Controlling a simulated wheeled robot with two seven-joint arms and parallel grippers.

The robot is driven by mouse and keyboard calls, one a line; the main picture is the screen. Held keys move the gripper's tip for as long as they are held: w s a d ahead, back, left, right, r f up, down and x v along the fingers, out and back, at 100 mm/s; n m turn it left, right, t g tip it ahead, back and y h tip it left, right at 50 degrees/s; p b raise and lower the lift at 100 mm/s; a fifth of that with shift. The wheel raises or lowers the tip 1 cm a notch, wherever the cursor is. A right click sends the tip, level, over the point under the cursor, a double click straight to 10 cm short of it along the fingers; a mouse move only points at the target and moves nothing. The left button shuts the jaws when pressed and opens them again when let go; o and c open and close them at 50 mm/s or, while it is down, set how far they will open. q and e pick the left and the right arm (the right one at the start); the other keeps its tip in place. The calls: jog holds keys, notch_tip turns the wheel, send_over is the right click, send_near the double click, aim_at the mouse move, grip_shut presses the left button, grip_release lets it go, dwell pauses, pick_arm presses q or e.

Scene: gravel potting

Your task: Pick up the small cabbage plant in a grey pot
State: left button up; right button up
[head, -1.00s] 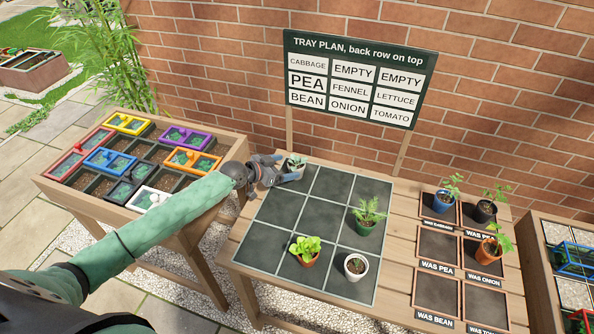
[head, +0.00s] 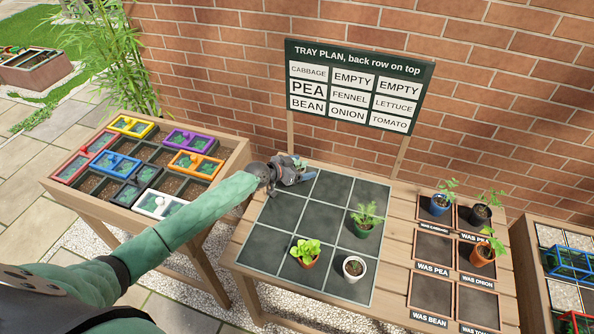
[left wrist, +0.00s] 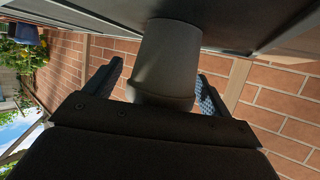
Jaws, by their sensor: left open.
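The grey pot (left wrist: 168,62) stands on the dark tray at its back left cell, and in the left wrist view it lies between the two fingers of my left gripper (left wrist: 160,88). The fingers are apart, one on each side of the pot. In the head view my left gripper (head: 298,170) reaches in from the left and covers most of the pot and its cabbage plant. The leaves are not seen in the left wrist view. My right gripper is not in view.
The tray (head: 318,218) also holds a green pot (head: 362,229), a light green plant in an orange pot (head: 306,260) and a white pot (head: 354,268). The plan board (head: 358,85) stands behind. Potted plants stand in labelled squares at right.

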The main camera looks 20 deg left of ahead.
pick_arm(q)
jog(key=c, duration=1.1)
